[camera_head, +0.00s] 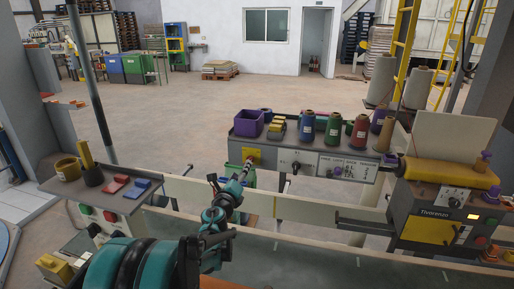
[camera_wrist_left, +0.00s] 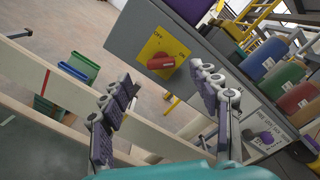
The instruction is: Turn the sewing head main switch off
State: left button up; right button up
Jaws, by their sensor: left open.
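A rotary main switch with a red handle (camera_wrist_left: 160,67) sits on a yellow plate (camera_wrist_left: 157,50) marked OFF and ON, on a grey panel. The handle lies roughly crosswise in the tilted left wrist view; which mark it points to is hard to tell. In the head view the yellow plate (camera_head: 252,154) is at the left end of the grey panel. My left gripper (camera_wrist_left: 163,80) is open, its padded fingers either side of the handle in the picture, with no contact visible. In the head view the left gripper (camera_head: 246,170) is just below the plate. My right gripper is out of view.
Above the panel are a purple bin (camera_head: 250,124) and several thread cones (camera_head: 333,128). The sewing machine (camera_head: 440,215) stands at the right. A side table (camera_head: 85,188) with small items is at the left. A pale rail (camera_head: 300,208) runs below the panel.

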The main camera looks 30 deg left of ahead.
pick_arm(q)
jog(key=shift+m+h, duration=0.3)
jog(key=shift+m, duration=0.3)
jog(key=b+x, duration=0.2)
jog(key=x, duration=0.6)
jog(key=shift+w+f, duration=0.15)
jog(key=shift+w, duration=0.25)
jog(key=c, duration=1.2)
